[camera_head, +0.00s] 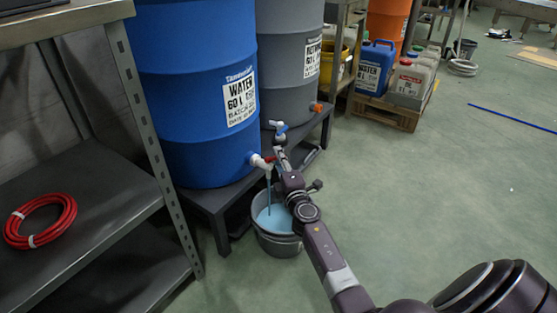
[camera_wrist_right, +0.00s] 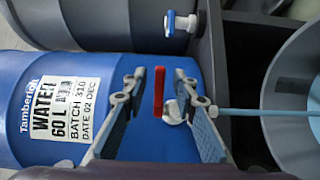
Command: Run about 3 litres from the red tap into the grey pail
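My right gripper (camera_head: 281,160) is at the tap, above the pail. In the right wrist view its fingers (camera_wrist_right: 158,78) are open, one on each side of the red lever (camera_wrist_right: 158,92), with gaps visible. The stream (camera_wrist_right: 265,112) and pail (camera_wrist_right: 285,65) show there at right. My left gripper is not in view.
A grey drum (camera_head: 290,60) with a blue-handled tap (camera_head: 280,129) stands beside the blue drum on a low dark stand (camera_head: 217,203). A metal shelf (camera_head: 85,190) with a red hose coil (camera_head: 40,221) is at left. Canisters sit on a pallet (camera_head: 388,112). Floor at right is mostly clear.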

